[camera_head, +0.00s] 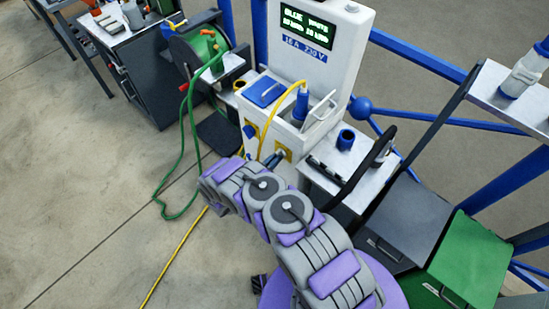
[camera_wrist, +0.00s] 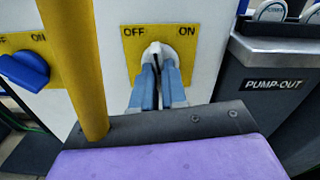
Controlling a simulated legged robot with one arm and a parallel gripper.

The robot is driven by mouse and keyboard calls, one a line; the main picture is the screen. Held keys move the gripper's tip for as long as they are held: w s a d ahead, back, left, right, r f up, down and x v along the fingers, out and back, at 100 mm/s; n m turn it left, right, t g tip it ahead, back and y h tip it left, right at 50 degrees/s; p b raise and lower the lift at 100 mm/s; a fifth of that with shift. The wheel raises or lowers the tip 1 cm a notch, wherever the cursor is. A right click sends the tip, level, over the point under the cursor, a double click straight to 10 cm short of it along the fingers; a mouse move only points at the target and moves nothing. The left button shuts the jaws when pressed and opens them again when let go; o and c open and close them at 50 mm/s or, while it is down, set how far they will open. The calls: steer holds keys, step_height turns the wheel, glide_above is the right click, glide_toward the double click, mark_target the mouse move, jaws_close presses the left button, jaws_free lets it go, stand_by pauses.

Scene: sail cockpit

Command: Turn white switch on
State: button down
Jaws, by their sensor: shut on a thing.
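The white switch (camera_wrist: 156,52) is a rotary knob on a yellow plate (camera_wrist: 133,66) marked OFF at left and ON at right. Its handle points roughly upward, between the two words. My gripper (camera_wrist: 158,80) has its blue-grey fingers shut on the white switch from below, covering the knob's lower part. In the head view my gripper (camera_head: 275,158) reaches the front of the white pedestal (camera_head: 327,62) at a yellow plate (camera_head: 284,148). The switch itself is too small to make out there.
A blue switch (camera_wrist: 27,69) on its own yellow plate is to the left. A thick yellow cable (camera_wrist: 80,60) hangs close in front of the panel, left of my fingers. A grey PUMP-OUT unit (camera_wrist: 275,90) stands at right. A green hose (camera_head: 181,150) lies on the floor.

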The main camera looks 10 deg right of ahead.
steer(key=m+b, duration=0.4)
steer(key=m, duration=0.6)
steer(key=shift+f+m, duration=0.15)
steer(key=shift+m, duration=0.25)
stand_by(0.4)
steer(key=c, duration=1.2)
jaws_free()
steer(key=shift+o, duration=0.2)
steer(key=p+v, duration=0.3)
steer(key=v, duration=1.4)
steer(key=shift+a, duration=0.2)
steer(key=shift+s, duration=0.1)
